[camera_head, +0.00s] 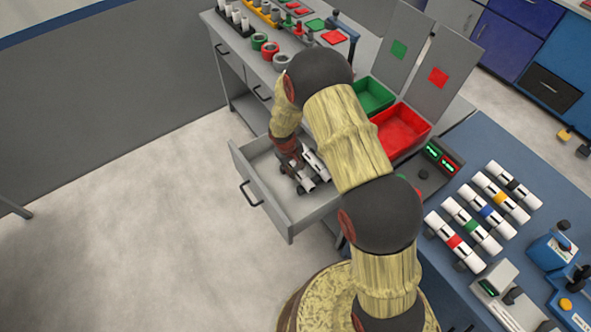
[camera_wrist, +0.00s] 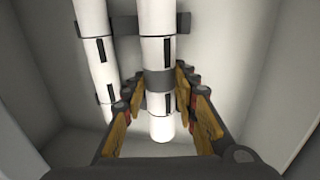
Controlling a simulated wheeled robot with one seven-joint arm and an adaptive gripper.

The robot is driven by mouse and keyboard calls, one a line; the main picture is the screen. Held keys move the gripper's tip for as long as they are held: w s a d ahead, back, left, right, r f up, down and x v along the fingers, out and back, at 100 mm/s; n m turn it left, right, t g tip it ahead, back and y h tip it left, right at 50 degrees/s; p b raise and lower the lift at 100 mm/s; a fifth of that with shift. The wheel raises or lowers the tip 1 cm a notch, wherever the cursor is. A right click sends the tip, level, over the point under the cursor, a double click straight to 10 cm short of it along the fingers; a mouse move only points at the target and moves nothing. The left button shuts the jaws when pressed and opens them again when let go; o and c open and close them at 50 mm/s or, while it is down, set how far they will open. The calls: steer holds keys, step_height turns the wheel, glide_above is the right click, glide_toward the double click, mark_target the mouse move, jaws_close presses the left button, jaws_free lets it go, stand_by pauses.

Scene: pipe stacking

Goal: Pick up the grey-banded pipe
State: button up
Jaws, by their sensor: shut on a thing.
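The grey-banded pipe (camera_wrist: 158,50) is a white tube with a grey band, seen lengthwise in the wrist view. My gripper (camera_wrist: 160,82) has one finger on each side of it at the band and is shut on it. A second white pipe (camera_wrist: 97,62) lies parallel on the left, apart from my fingers. In the head view my gripper (camera_head: 295,168) is down inside the open drawer (camera_head: 262,160), beside white pipe (camera_head: 316,165) that is partly hidden by my arm. I cannot tell whether the held pipe is still on its supports.
The drawer walls (camera_wrist: 268,90) stand close around my gripper. A green bin (camera_head: 374,96) and a red bin (camera_head: 402,130) are to the right of my arm. A blue table (camera_head: 500,150) holds several colour-banded pipes. Rings (camera_head: 270,48) and other parts stand on the bench top.

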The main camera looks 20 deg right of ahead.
steer(key=s+r, duration=0.1)
steer(key=r, duration=0.1)
steer(key=s+r+p, duration=0.1)
steer(key=s+r, duration=0.1)
steer(key=r, duration=0.1)
steer(key=s+r+p, duration=0.1)
steer(key=r, duration=0.1)
steer(key=shift+s+d+r, duration=0.1)
steer(key=shift+s+r, duration=0.15)
steer(key=shift+s, duration=0.05)
steer(key=s+r+p, duration=0.1)
steer(key=s+r, duration=0.2)
steer(key=s, duration=0.6)
steer(key=shift+s+d+r+p, duration=0.15)
steer(key=shift+d+r+p, duration=0.15)
steer(key=shift+r, duration=0.1)
